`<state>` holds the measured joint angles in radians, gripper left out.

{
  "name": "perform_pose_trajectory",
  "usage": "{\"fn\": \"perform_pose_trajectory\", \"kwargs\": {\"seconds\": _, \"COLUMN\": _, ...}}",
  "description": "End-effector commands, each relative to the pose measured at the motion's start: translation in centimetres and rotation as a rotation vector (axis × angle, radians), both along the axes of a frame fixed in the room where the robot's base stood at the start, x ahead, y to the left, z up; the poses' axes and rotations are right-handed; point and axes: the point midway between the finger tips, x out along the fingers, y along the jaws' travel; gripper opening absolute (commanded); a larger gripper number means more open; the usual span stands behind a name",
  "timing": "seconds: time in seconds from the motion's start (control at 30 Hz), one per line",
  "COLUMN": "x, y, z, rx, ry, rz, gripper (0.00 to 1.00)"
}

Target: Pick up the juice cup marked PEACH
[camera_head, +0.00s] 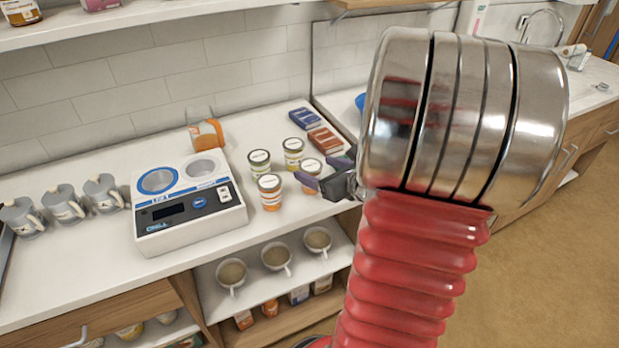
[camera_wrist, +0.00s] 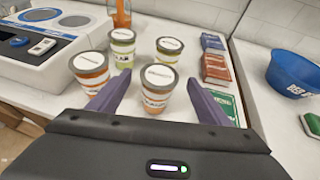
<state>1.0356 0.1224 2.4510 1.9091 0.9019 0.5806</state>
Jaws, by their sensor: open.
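Several small juice cups with white lids stand on the white counter. In the head view, two have orange bands, the front-left cup (camera_head: 270,194) and the front-right cup (camera_head: 311,170). Two have green-yellow bands, the back-left cup (camera_head: 259,163) and the back-right cup (camera_head: 293,153). I cannot read PEACH on any label. In the wrist view, my gripper (camera_wrist: 157,84) is open, and the front-right orange cup (camera_wrist: 155,102) shows between its purple fingers, not gripped. The front-left orange cup (camera_wrist: 90,68) is just outside the left finger. I cannot tell whether any finger touches a cup.
A white device with two round wells (camera_head: 190,215) stands left of the cups. An orange-filled container (camera_head: 207,134) is behind it. Blue (camera_head: 304,118) and red-brown (camera_head: 325,140) packs lie behind right. A blue bowl (camera_wrist: 293,73) stands at right.

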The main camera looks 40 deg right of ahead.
Motion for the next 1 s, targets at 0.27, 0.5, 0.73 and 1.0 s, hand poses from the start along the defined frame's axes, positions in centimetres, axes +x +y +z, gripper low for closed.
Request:
{"fn": "perform_pose_trajectory", "kwargs": {"seconds": 0.27, "x": 3.0, "y": -0.1, "z": -1.2, "rx": 0.003, "ry": 0.001, "rz": 0.001, "gripper": 0.71}}
{"fn": "perform_pose_trajectory", "kwargs": {"seconds": 0.5, "x": 3.3, "y": -0.2, "z": -1.3, "rx": 0.001, "ry": 0.000, "rz": 0.000, "gripper": 0.71}}
{"fn": "perform_pose_trajectory", "kwargs": {"seconds": 0.73, "x": 3.3, "y": -0.2, "z": -1.3, "rx": 0.001, "ry": 0.000, "rz": 0.001, "gripper": 0.71}}
{"fn": "perform_pose_trajectory", "kwargs": {"seconds": 1.0, "x": 3.3, "y": -0.2, "z": -1.3, "rx": 0.001, "ry": 0.000, "rz": 0.001, "gripper": 0.63}}
